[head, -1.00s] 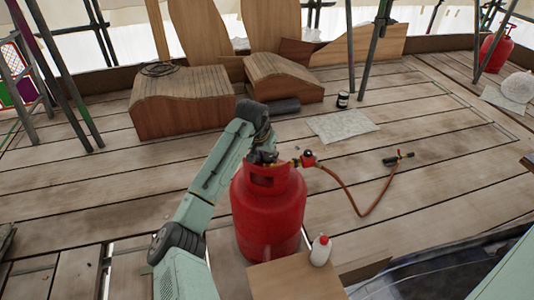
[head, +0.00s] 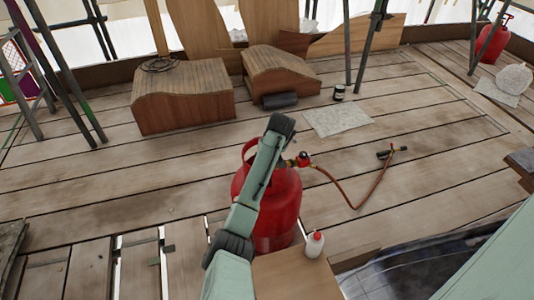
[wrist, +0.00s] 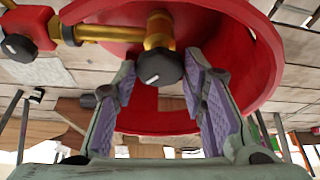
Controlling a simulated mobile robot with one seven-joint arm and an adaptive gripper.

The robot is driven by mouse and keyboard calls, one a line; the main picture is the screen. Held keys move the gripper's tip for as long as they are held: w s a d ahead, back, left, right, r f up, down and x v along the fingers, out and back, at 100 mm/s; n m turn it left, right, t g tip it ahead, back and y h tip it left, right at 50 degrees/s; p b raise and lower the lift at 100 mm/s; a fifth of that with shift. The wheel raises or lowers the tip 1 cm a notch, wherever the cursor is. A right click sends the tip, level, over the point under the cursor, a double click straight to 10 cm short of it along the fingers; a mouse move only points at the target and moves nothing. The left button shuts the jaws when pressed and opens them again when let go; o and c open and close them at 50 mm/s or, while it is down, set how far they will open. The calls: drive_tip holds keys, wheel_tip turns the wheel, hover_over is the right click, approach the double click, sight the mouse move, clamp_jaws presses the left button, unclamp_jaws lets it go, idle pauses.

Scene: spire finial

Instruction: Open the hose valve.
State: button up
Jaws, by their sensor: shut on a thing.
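The red gas cylinder (head: 282,205) stands upright on the planks in the head view, partly hidden by my arm. In the wrist view, its red collar (wrist: 262,60) curves around a brass valve (wrist: 159,30) with a black knob (wrist: 160,68). My gripper (wrist: 158,73) has one finger on each side of this knob and is shut on it. A red regulator (wrist: 30,27) with its own black knob (wrist: 18,47) joins the brass valve from the left. It also shows in the head view (head: 303,158), with an orange hose (head: 345,199) running from it. My gripper is hidden in the head view.
A torch-like fitting (head: 392,152) lies at the hose's far end. A white bottle with a red cap (head: 314,245) stands on a wooden box (head: 285,275) close to the cylinder. Scaffold poles and curved wooden blocks (head: 185,100) stand behind.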

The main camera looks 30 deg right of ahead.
drive_tip(key=shift+n+y+p, duration=0.3)
drive_tip(key=shift+n+p, duration=0.05)
drive_tip(key=shift+n, duration=0.55)
drive_tip(key=shift+d, duration=0.1)
drive_tip(key=o, duration=1.2)
drive_tip(key=shift+c, duration=0.2)
drive_tip(key=v, duration=1.2)
drive_tip(key=shift+d, duration=0.1)
